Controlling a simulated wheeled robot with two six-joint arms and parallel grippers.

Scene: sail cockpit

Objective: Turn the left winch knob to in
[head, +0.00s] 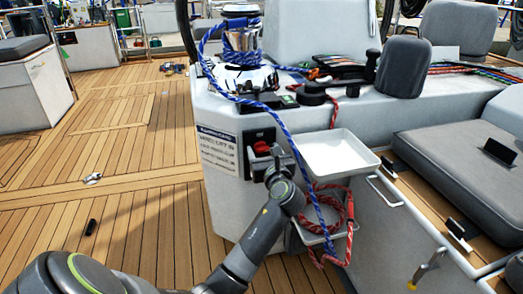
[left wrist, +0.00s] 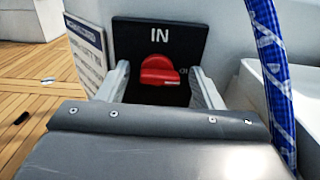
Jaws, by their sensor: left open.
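The red winch knob (left wrist: 160,72) sits on a black panel (left wrist: 130,35) marked IN above it. A pale mark shows on the knob's lower right, and a small, partly hidden label is to its right. The knob (head: 262,147) also shows in the head view, on the front of the white console below the winch. My left gripper (left wrist: 159,69) is open, with one finger on each side of the knob and gaps between. In the head view the left gripper (head: 267,162) is at the panel and hides part of it. My right gripper is not in view.
A winch (head: 242,45) with blue rope stands on the console above. The blue rope (left wrist: 272,70) hangs close to the gripper's right. A white tray (head: 340,152) and coiled red rope (head: 335,212) are to the right. The wooden deck at left is mostly clear.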

